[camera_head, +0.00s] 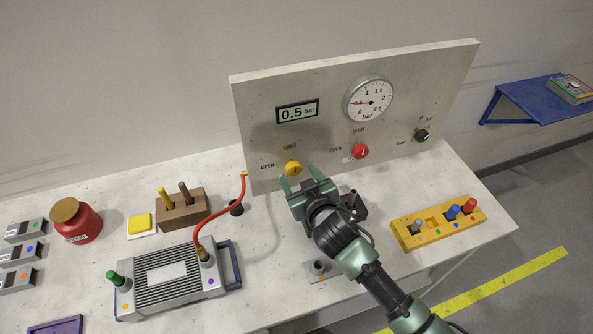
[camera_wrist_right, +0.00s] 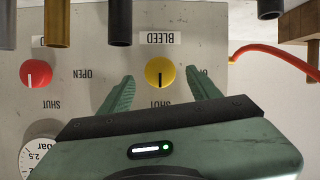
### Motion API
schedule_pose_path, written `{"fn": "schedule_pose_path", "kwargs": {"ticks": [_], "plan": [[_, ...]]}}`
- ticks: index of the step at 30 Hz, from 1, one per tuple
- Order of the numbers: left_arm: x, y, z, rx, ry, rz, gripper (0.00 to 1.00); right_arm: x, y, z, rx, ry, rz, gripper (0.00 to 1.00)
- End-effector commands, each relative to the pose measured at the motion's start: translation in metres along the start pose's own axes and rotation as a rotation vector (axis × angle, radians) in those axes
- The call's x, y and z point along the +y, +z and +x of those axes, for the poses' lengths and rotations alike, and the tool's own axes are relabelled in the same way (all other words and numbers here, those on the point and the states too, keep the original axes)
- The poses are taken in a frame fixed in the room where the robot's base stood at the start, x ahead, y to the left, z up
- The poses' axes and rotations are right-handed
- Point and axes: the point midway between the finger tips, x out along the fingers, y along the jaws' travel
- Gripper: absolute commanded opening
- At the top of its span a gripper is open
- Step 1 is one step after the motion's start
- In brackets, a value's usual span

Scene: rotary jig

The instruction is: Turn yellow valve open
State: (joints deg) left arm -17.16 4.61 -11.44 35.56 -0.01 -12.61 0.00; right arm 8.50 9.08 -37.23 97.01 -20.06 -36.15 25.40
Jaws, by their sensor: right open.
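The yellow valve (camera_head: 293,168) is a round knob low on the upright panel. In the right wrist view the yellow valve (camera_wrist_right: 160,71) carries a dark mark that points toward the label SHUT; the panel appears upside down there. A BLEED label (camera_wrist_right: 160,38) sits on its other side, and an OPEN label, partly hidden by a finger, is at its side. My right gripper (camera_head: 298,177) is open in front of the panel, its green fingers on either side of the yellow valve with gaps visible. Contact is not seen. My left gripper is not in view.
A red knob (camera_head: 361,151) and a black knob (camera_head: 421,135) sit to the right on the panel (camera_head: 330,110). A gauge (camera_head: 369,99) and a 0.5 bar display (camera_head: 297,111) are above. A red hose (camera_head: 222,229) rises left of my gripper. A yellow block (camera_head: 410,236) stands right.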

Motion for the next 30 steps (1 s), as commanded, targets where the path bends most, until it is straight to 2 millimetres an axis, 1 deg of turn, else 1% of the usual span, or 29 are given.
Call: {"fn": "schedule_pose_path", "kwargs": {"ticks": [1,3,6,10,16,17,18,20,21,23,24,30], "plan": [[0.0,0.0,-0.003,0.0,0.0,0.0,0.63,0.0,-0.002,0.007,0.0,0.0,-0.001,0.63],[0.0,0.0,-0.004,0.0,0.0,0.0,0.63,0.0,-0.001,0.016,-0.001,0.0,0.0,0.63],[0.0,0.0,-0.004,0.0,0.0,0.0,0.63,0.0,-0.001,0.024,0.0,0.0,0.001,0.63],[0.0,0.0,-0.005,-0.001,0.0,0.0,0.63,0.0,0.0,0.029,-0.001,0.0,0.001,0.63],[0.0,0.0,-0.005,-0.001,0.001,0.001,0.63,0.0,0.0,0.029,-0.001,0.0,0.001,0.63],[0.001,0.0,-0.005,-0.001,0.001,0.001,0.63,0.0,0.0,0.029,-0.001,0.0,0.001,0.6],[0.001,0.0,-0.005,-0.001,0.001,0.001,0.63,0.0,0.001,0.029,-0.001,0.0,0.001,0.49],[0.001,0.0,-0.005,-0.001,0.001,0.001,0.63,0.0,0.001,0.029,-0.001,0.0,0.001,0.32],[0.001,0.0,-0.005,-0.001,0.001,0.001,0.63,0.0,0.001,0.029,-0.001,0.0,0.001,0.21],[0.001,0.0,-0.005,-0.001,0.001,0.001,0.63,0.0,0.001,0.029,-0.001,0.0,0.001,0.04],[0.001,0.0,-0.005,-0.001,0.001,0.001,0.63,0.0,0.001,0.029,-0.001,0.0,0.001,0.0],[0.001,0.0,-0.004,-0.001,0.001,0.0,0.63,-0.001,0.001,0.029,-0.002,0.005,-0.013,0.01]]}}
